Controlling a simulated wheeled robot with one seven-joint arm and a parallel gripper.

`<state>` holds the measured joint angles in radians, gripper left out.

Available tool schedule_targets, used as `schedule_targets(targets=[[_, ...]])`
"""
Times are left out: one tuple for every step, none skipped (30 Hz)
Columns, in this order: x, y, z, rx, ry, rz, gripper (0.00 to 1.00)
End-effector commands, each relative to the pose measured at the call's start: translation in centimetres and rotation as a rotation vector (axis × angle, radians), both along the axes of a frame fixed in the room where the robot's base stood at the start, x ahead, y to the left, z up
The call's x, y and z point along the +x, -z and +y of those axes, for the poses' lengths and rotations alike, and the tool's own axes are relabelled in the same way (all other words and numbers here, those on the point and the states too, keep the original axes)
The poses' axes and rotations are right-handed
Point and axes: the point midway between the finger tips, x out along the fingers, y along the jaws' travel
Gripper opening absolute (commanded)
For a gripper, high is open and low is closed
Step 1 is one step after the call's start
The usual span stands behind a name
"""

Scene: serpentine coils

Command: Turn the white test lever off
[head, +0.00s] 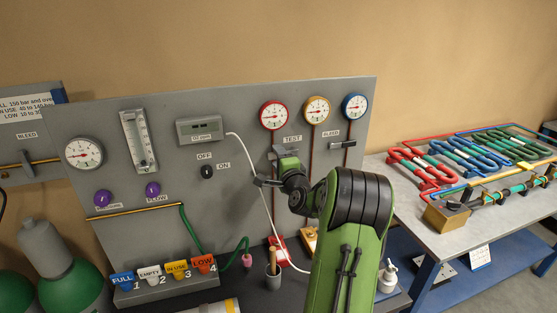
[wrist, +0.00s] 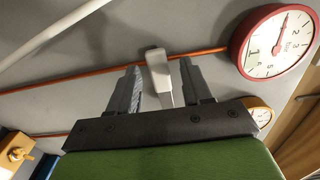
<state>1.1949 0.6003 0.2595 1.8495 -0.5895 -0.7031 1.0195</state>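The white test lever (wrist: 157,66) shows in the wrist view, in front of the grey panel on a copper-coloured pipe. My gripper (wrist: 159,66) is open, with one grey finger on each side of the lever. Gaps show between the lever and both fingers, so it does not look gripped. In the head view my gripper (head: 285,152) is at the panel just below the TEST label (head: 292,139). There the lever is hidden behind my gripper and arm.
A red-rimmed gauge (head: 273,115) is above the TEST label; it also shows close to my gripper in the wrist view (wrist: 277,45). A white hose (head: 251,165) hangs left of my arm. Coloured coils lie on the right table (head: 463,222).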

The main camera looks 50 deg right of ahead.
Motion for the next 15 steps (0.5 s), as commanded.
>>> schedule_targets(targets=[[0.0, 0.0, 0.0, -0.001, 0.000, 0.001, 0.49], [0.0, 0.0, 0.0, -0.001, 0.000, 0.001, 0.49], [0.0, 0.0, 0.0, -0.001, 0.000, 0.001, 0.49], [0.0, 0.0, 0.0, -0.001, 0.000, 0.001, 0.49], [0.0, 0.0, 0.0, -0.001, 0.000, 0.001, 0.49], [-0.2, 0.0, 0.1, -0.001, 0.000, 0.001, 0.49], [-0.5, 0.0, 0.2, -0.002, 0.000, 0.001, 0.49], [-0.8, 0.1, 0.4, -0.002, 0.001, 0.002, 0.49], [-1.4, 0.1, 0.8, -0.002, 0.000, 0.002, 0.49], [-2.0, 0.2, 1.1, -0.002, 0.002, 0.002, 0.49], [-2.7, 0.2, 1.5, -0.001, 0.003, 0.002, 0.49], [-3.7, 0.3, 2.0, -0.002, 0.004, 0.002, 0.49], [-4.5, 0.3, 2.5, -0.002, 0.005, 0.002, 0.49], [-5.2, 0.4, 3.0, -0.001, 0.005, 0.001, 0.49], [-6.3, 0.5, 3.5, -0.001, 0.006, 0.003, 0.49]])
